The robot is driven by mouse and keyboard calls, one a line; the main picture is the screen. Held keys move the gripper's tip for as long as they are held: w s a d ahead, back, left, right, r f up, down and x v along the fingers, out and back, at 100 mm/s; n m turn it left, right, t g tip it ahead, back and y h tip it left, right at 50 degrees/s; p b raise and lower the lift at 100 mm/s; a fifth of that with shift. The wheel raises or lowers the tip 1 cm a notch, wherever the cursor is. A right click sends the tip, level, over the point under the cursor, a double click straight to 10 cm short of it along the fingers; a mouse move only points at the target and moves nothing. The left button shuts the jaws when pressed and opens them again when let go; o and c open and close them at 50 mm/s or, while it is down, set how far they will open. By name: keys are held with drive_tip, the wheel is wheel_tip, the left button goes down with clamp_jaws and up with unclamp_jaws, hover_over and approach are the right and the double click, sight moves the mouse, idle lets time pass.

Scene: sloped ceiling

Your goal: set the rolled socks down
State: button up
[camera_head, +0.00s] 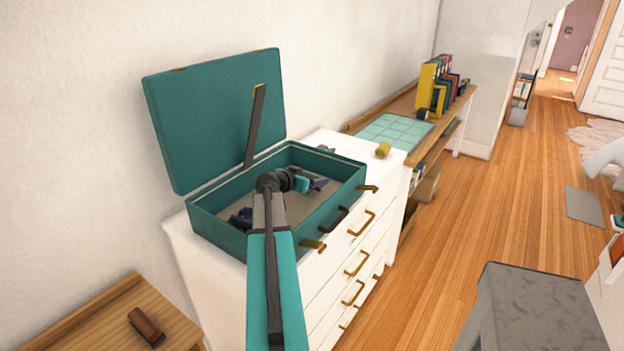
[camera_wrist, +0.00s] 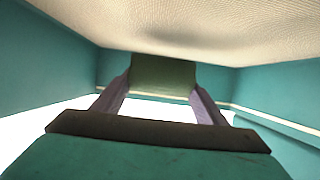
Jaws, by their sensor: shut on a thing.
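My gripper (camera_wrist: 163,92) is shut on the rolled socks (camera_wrist: 163,76), a dark olive-green bundle between its two fingers in the wrist view. In the head view my gripper (camera_head: 318,184) is inside the open teal suitcase (camera_head: 272,238), toward its right part. The socks cannot be made out there behind my arm. The suitcase's beige lining (camera_wrist: 215,30) is close beyond the socks, with a soft shadow on it; I cannot tell whether they touch. The teal walls rise around the gripper.
The suitcase lies on a white dresser (camera_head: 330,146), its lid (camera_head: 215,115) raised at the back. A dark item (camera_head: 240,217) lies in its front left. A small yellow roll (camera_head: 383,150) sits on the dresser's right.

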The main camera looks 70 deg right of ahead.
drive_tip(key=shift+f+b, duration=0.25)
drive_tip(key=shift+b, duration=0.05)
drive_tip(key=o, duration=1.1)
drive_tip(key=shift+c, duration=0.2)
drive_tip(key=shift+r+p, duration=0.25)
drive_tip(key=shift+p, duration=0.1)
drive_tip(key=shift+r+p, duration=0.6)
drive_tip(key=shift+p, duration=0.35)
drive_tip(key=b+v, duration=0.3)
drive_tip(key=v, duration=0.9)
drive_tip(key=shift+f+b, duration=0.25)
drive_tip(key=shift+b, duration=0.1)
